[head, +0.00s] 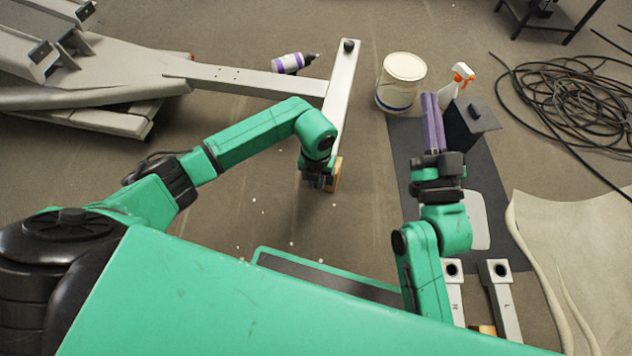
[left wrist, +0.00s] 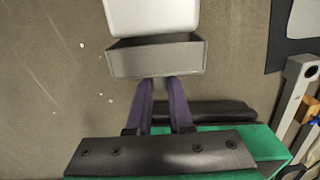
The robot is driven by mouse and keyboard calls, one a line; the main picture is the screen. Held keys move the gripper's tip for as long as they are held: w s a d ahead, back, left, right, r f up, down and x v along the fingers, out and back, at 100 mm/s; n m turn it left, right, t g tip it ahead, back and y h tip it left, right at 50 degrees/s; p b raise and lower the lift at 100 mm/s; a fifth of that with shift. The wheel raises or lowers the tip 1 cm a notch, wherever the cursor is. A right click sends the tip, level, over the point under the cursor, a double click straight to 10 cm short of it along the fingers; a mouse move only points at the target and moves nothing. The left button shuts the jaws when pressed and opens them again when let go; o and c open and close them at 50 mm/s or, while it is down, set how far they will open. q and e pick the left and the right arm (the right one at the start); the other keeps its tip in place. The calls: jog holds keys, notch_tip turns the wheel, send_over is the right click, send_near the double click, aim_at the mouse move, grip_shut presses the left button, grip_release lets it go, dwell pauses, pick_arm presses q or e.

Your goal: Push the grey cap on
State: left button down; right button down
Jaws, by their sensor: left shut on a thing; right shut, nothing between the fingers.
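The grey cap (left wrist: 155,60) shows in the left wrist view as a grey box-shaped piece. My left gripper (left wrist: 164,82) is shut on its near side with its purple fingers. The white crossbar end (left wrist: 150,18) lies directly beyond the cap; whether the cap is partly over it I cannot tell. In the head view my left gripper (head: 320,184) is at the near end of the crossbar (head: 341,85), and the cap is hidden there. My right gripper (head: 432,98) is shut and empty, pointing away over the dark mat, left of a black box.
A tan block (head: 338,172) shows by the crossbar's near end. A white bucket (head: 402,80), spray bottle (head: 460,76) and black box (head: 470,124) stand near my right gripper. Coiled cable (head: 570,105) lies right. Two grey legs (head: 500,300) lie in front.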

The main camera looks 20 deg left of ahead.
pick_arm(q)
jog(key=shift+w+b, duration=0.3)
jog(key=shift+w, duration=0.35)
jog(key=shift+w+b, duration=0.25)
jog(key=shift+b, duration=0.1)
pick_arm(e)
notch_tip(320, 180, up, 15)
jog(key=s+d+n+t+y, duration=0.1)
jog(key=s+d+t+y, duration=0.1)
jog(key=t, duration=0.2)
jog(key=shift+f+n+y, duration=0.2)
jog(key=shift+n+y, duration=0.2)
jog(key=shift+f, duration=0.3)
pick_arm(q)
jog(key=shift+w+a+b, duration=0.1)
jog(key=shift+w+b, duration=0.45)
jog(key=shift+w, duration=0.25)
pick_arm(e)
jog(key=shift+s+f+h, duration=0.1)
jog(key=shift+f+h, duration=0.2)
jog(key=shift+f, duration=0.1)
pick_arm(q)
jog(key=c, duration=0.7)
grip_release()
jog(key=shift+c, duration=0.2)
pick_arm(e)
jog(key=shift+r, duration=0.1)
